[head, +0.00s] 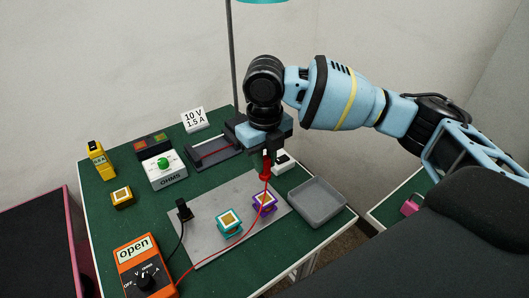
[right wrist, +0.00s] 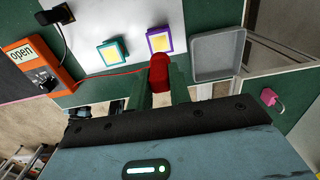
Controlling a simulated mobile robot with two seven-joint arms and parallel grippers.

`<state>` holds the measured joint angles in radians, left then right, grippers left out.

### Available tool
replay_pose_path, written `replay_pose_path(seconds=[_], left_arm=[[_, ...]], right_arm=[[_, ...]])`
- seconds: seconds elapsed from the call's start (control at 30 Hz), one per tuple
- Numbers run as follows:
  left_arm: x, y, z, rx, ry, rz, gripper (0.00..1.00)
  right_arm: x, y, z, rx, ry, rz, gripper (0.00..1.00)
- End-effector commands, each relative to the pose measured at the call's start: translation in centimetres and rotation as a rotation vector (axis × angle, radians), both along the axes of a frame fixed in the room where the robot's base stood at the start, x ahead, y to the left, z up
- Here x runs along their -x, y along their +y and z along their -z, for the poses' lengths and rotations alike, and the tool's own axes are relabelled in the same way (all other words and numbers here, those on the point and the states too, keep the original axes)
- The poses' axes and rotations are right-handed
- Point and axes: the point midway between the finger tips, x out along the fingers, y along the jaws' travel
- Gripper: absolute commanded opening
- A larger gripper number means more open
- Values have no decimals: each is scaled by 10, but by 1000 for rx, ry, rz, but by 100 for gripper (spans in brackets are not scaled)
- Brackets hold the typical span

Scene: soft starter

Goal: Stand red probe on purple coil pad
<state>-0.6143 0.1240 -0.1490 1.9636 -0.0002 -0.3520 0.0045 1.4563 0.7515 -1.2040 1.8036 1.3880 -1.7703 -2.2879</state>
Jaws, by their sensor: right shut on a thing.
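My right gripper (head: 267,153) is shut on the red probe (head: 266,168) and holds it upright over the board. In the head view the probe's lower end appears just above the purple coil pad (head: 264,200); I cannot tell whether they touch. In the right wrist view the red probe (right wrist: 159,73) sits between the fingers, with the purple-framed pad (right wrist: 160,41) just beyond it. A red wire runs from the probe to the orange meter (head: 147,268), whose sign reads "open". My left gripper is not in view.
A teal coil pad (head: 229,222) stands left of the purple one on the grey plate (head: 207,236). A black probe (head: 184,210) stands at the plate's left. A grey tray (head: 317,202) lies to the right. An OHMS box (head: 164,172) with a green knob stands behind.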

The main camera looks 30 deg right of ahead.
Motion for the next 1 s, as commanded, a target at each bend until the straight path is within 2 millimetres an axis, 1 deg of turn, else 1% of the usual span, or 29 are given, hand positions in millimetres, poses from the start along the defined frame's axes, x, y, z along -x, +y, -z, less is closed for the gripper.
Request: replay_pose_path(seconds=[0.1, 0.7, 1.0], left_arm=[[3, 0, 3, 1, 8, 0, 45], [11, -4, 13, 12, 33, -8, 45], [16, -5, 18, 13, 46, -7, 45]], right_arm=[[0, 0, 10, -1, 2, 0, 0], [0, 0, 57, -2, 2, 0, 0], [0, 0, 74, -1, 1, 0, 0]])
